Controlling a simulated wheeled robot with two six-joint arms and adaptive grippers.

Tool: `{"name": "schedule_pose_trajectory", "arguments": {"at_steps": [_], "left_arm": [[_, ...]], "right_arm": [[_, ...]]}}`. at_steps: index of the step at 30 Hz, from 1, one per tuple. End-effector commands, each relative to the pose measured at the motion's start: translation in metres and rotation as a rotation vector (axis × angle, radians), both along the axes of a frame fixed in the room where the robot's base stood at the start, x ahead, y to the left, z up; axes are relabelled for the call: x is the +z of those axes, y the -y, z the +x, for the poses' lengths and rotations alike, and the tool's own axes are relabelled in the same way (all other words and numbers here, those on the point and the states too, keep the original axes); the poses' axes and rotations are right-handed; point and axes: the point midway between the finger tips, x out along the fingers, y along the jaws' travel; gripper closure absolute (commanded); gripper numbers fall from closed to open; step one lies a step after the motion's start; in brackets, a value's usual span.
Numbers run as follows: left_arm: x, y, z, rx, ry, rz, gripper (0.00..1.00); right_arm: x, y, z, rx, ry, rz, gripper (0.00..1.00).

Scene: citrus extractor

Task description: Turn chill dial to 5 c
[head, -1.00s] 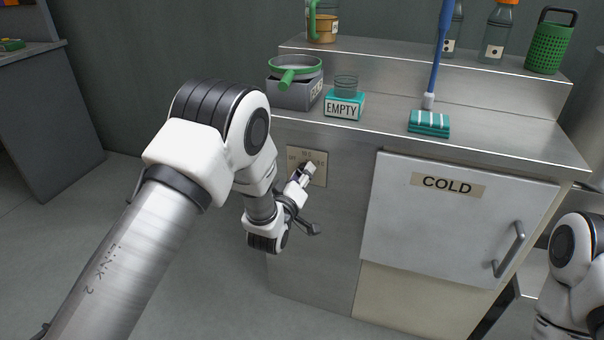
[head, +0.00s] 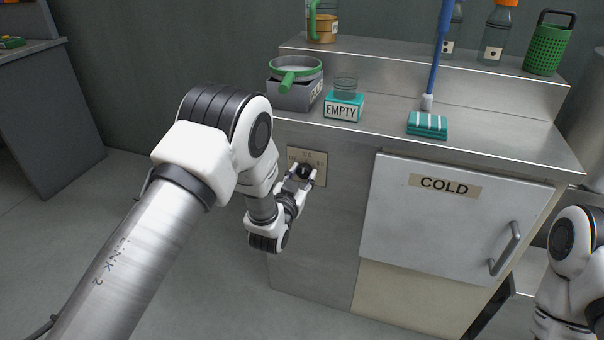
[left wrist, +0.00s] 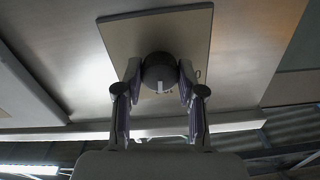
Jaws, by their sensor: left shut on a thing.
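The chill dial (head: 305,170) is a dark round knob on a tan label plate (head: 294,154) on the cabinet front, left of the COLD door. My left gripper (head: 301,178) is at the plate, with its fingers closed on the dial's two sides. In the left wrist view, the dark dial (left wrist: 160,68) sits between the fingertips, in front of the plate (left wrist: 190,30). A pale pointer mark shows on the dial, toward the bottom of that picture. The plate's lettering is partly covered and too small to read. My right arm shows at the right edge; its gripper is out of view.
The COLD door (head: 400,225) with its bar handle (head: 507,250) is shut, right of the dial. On the counter stand a grey box (head: 290,97) with a green-rimmed strainer, a teal EMPTY box (head: 343,107) and a teal brush (head: 427,125). Bottles stand on the shelf.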

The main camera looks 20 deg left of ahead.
Motion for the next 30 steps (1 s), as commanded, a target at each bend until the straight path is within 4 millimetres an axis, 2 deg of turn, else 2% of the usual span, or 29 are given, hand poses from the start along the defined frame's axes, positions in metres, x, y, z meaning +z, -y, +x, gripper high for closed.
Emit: {"name": "schedule_pose_trajectory", "arguments": {"at_steps": [21,30], "left_arm": [[-0.0001,-0.0001,0.0001,0.000,0.022,0.669,0.96],[-0.0002,-0.0001,0.0001,0.000,0.029,0.868,0.96]], "right_arm": [[0.0080,0.0000,0.0000,0.000,0.000,0.000,1.00],[0.0090,0.0000,0.0000,0.000,0.000,0.000,1.00]]}}
